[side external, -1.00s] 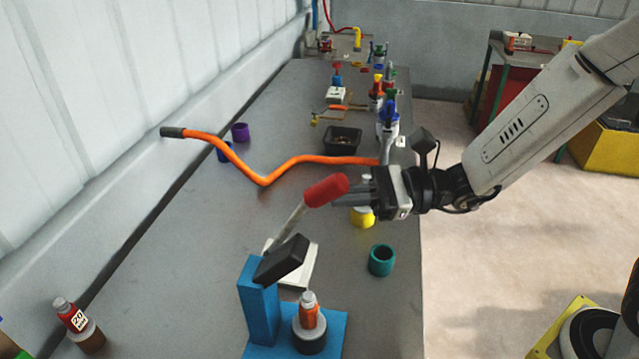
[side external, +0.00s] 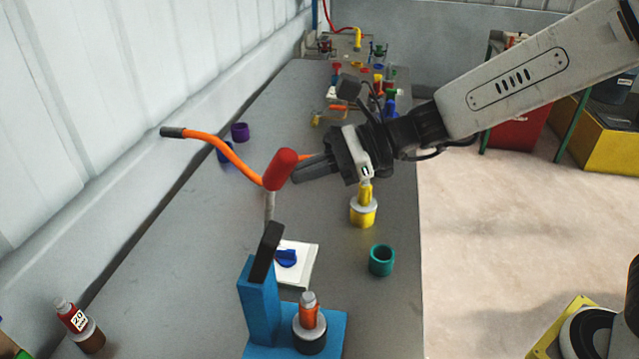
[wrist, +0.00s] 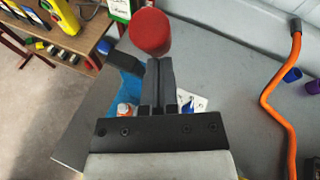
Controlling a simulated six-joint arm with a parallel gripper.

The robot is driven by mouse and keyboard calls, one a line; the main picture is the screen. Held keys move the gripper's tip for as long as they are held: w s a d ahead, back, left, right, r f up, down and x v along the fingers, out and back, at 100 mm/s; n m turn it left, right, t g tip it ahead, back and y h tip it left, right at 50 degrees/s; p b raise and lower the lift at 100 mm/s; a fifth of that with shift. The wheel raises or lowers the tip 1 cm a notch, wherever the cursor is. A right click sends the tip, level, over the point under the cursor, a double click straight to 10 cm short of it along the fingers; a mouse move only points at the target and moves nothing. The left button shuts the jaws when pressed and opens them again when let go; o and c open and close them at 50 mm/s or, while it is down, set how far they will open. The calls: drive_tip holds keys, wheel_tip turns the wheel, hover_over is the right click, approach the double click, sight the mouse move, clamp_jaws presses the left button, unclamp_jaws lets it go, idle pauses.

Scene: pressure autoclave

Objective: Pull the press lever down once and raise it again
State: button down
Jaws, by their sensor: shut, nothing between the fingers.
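The press is a blue stand (side external: 262,300) with a black lever head (side external: 266,252) on top. A metal rod rises from the head to a red handle (side external: 280,169), and the lever now stands nearly upright. An orange and grey bottle (side external: 309,312) sits in a dark holder on the blue base. My gripper (side external: 296,174) is shut with nothing between its fingers. Its fingertips are beside the handle, on its right; I cannot tell whether they touch it. In the wrist view the red handle (wrist: 151,32) is just beyond the closed fingertips (wrist: 160,66).
A white panel with a blue knob (side external: 287,257) is behind the press. A teal ring (side external: 381,260) and a yellow bottle in a holder (side external: 363,209) stand to the right. An orange bent bar (side external: 225,149) runs behind the handle. A red bottle (side external: 72,317) is at front left.

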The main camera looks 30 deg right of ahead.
drive_tip(key=shift+w+a+r, duration=0.35)
drive_tip(key=shift+w+a, duration=0.45)
drive_tip(key=shift+a, duration=0.05)
drive_tip(key=shift+w+a+r, duration=0.3)
drive_tip(key=shift+w+a, duration=0.5)
drive_tip(key=w+v, duration=0.1)
drive_tip(key=v, duration=1.2)
drive_tip(key=shift+d, duration=0.4)
drive_tip(key=shift+s+f, duration=0.1)
drive_tip(key=shift+s, duration=0.05)
